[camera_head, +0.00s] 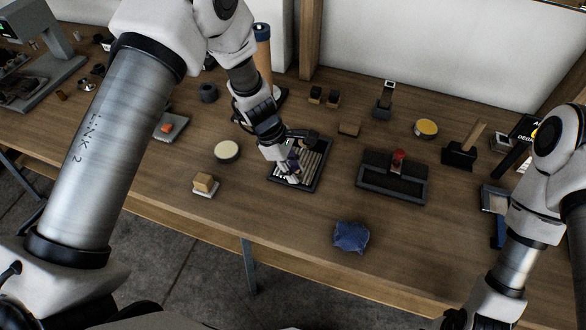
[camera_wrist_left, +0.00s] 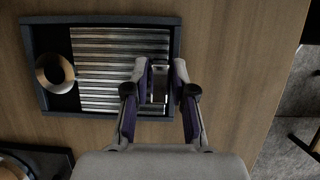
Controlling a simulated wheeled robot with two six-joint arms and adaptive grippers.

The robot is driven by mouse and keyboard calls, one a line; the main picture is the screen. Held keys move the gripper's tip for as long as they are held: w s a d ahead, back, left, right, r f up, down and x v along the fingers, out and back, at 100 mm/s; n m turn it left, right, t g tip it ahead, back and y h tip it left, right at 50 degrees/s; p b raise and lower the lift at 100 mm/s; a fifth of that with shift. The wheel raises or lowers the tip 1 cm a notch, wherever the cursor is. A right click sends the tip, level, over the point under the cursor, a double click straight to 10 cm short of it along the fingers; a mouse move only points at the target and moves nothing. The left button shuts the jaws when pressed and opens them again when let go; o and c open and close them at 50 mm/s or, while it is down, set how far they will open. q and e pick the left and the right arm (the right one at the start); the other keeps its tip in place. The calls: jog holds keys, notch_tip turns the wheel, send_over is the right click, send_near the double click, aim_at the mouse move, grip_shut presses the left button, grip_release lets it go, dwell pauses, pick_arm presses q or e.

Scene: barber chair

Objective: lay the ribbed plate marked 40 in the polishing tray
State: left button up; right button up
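A dark-rimmed tray (camera_head: 324,160) lies on the bench in front of me, its floor covered by pale parallel ribs. It also shows in the left wrist view (camera_wrist_left: 36,75). My left gripper (camera_head: 291,174) is low over this tray, pointing down. In the left wrist view its purple-padded fingers (camera_wrist_left: 162,75) are a short way apart at the tray's right end. A small silvery piece (camera_wrist_left: 160,86) shows between them; I cannot tell whether they press on it. No mark 40 is readable. My right arm is at the lower right; its fingers are not visible.
A round tin (camera_head: 227,150) and a block on a white base (camera_head: 204,185) stand left of the tray. A dark stand with a red part (camera_head: 398,160) is to the right. A blue cloth (camera_head: 351,236) lies near the front edge.

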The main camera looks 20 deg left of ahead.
pick_arm(q)
jog(key=shift+o, duration=0.9)
jog(key=v, duration=1.2)
